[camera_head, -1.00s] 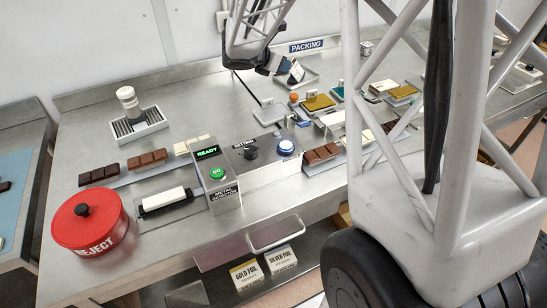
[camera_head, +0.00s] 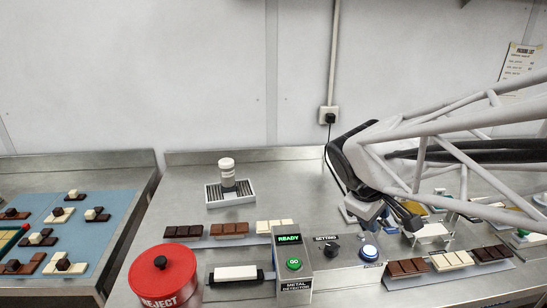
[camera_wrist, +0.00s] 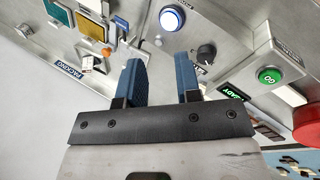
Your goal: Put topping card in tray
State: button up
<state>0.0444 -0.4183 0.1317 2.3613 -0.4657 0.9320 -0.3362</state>
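My gripper (camera_wrist: 158,65) is open in the wrist view, with two blue fingers apart and nothing between them. In the head view its end (camera_head: 402,218) hangs over the bench, to the right of the metal detector's blue button. A small white and orange piece (camera_wrist: 92,64) lies by the PACKING sign (camera_wrist: 62,64) in the wrist view, on or beside a metal tray; I cannot tell whether it is the topping card. No card can be read as the topping card in the head view, where my arm covers much of the packing end.
The metal detector (camera_head: 292,260) shows READY. A red REJECT tin (camera_head: 163,278) stands left of it. Chocolate bars (camera_head: 230,229) line the bench, and a small white-topped stand (camera_head: 228,180) is behind them.

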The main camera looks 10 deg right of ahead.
jog(key=s+a+f+m+y, duration=0.1)
jog(key=s+a+m+y, duration=0.3)
jog(key=s, duration=0.7)
jog(key=a+m, duration=0.2)
jog(key=a, duration=0.1)
jog(key=shift+s+a+t, duration=0.35)
jog(key=shift+a+t, duration=0.05)
dwell(0.4)
